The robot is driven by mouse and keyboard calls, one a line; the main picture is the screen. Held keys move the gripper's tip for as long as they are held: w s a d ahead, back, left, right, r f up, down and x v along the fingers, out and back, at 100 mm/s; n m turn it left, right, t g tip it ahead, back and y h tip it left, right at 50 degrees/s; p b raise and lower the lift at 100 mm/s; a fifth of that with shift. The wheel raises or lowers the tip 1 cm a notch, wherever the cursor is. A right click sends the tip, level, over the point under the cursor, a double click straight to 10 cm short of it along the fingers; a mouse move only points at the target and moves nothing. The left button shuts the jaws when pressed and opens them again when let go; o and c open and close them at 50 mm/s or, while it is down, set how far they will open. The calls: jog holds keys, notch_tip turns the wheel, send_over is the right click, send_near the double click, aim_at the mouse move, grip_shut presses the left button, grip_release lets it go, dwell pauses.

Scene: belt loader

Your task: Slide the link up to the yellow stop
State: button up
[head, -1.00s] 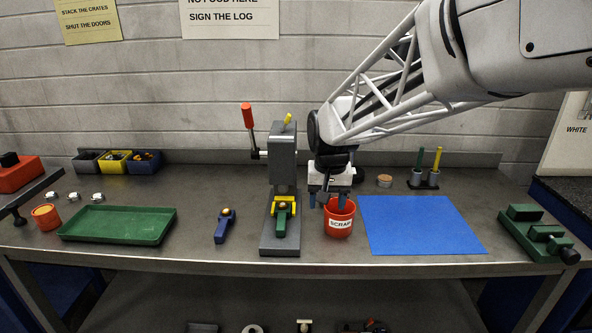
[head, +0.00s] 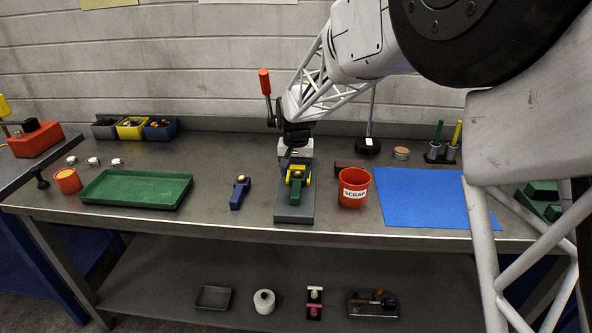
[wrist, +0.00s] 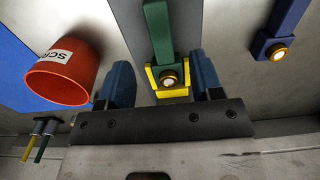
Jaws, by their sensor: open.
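The green link (head: 296,186) lies on the grey bed of the press fixture (head: 294,212), with a round brass-rimmed pin at its far end. The yellow stop (head: 307,177) is a U-shaped bracket around that end; in the wrist view the stop (wrist: 171,93) borders the end of the link (wrist: 158,30) on its sides and beyond. I cannot tell whether they touch. My gripper (head: 297,163) is above the fixture, pointing down. In the wrist view my gripper (wrist: 162,84) is open, with one blue finger on each side of the stop and nothing held.
A blue link (head: 240,191) lies left of the fixture. A red scrap bin (head: 354,187) stands close on the right, beside a blue mat (head: 425,198). A red-handled lever (head: 264,83) rises behind. A green tray (head: 137,189) lies farther left.

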aim_at(296, 190)
dwell(0.4)
jog(key=shift+f, duration=3.9)
grip_shut()
